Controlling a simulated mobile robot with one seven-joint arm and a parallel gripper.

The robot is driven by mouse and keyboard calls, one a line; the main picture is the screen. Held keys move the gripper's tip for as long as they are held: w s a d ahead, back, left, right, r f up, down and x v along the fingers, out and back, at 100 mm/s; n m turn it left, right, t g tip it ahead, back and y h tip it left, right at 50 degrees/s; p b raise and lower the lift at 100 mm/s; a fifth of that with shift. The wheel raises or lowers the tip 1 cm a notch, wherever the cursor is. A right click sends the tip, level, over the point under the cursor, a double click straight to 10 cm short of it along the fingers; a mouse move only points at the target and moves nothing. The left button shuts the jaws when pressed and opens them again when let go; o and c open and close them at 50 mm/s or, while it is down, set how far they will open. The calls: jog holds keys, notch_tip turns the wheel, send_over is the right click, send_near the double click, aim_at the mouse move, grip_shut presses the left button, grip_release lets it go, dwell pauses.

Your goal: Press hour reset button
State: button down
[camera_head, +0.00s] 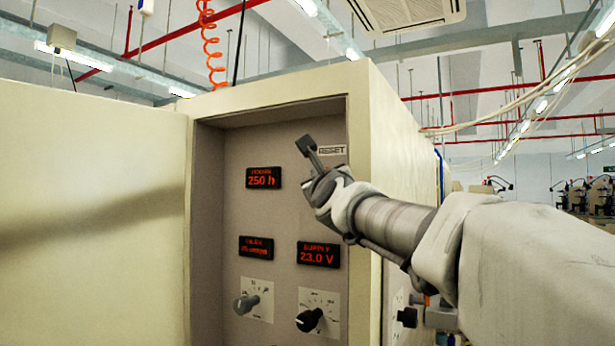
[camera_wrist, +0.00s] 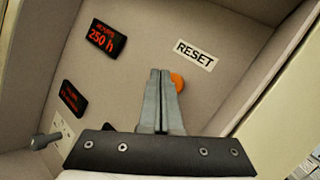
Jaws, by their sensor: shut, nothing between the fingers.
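The reset button is a round orange button (camera_wrist: 177,81) on the cabinet's recessed panel, under the white RESET label (camera_wrist: 195,55). In the wrist view my gripper (camera_wrist: 159,72) is shut and empty, its fingertips just left of the button and partly covering it. I cannot tell whether they touch it. In the head view my gripper (camera_head: 304,144) is in front of the upper right of the panel, beside the RESET label (camera_head: 332,151), and the button is hidden. The hours display (camera_head: 263,178) reads 250 h; it also shows in the wrist view (camera_wrist: 106,37).
Below are two more displays, one reading 23.0 V (camera_head: 318,254), and two knobs, a grey one (camera_head: 247,303) and a black one (camera_head: 309,320). The cabinet's right side wall (camera_head: 388,150) stands close to my arm. The wide cream door (camera_head: 90,200) is at left.

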jog(key=shift+w+d+f, duration=0.15)
jog(key=shift+w+d, duration=0.15)
jog(key=shift+d, duration=0.4)
jog(key=shift+s+a+f+p, duration=0.2)
jog(key=shift+s+a+p, duration=0.3)
jog(key=shift+s, duration=0.3)
jog(key=shift+s+a+f+p, duration=0.15)
jog(key=shift+s+a+p, duration=0.25)
jog(key=shift+s+a, duration=0.3)
jog(key=shift+s, duration=0.15)
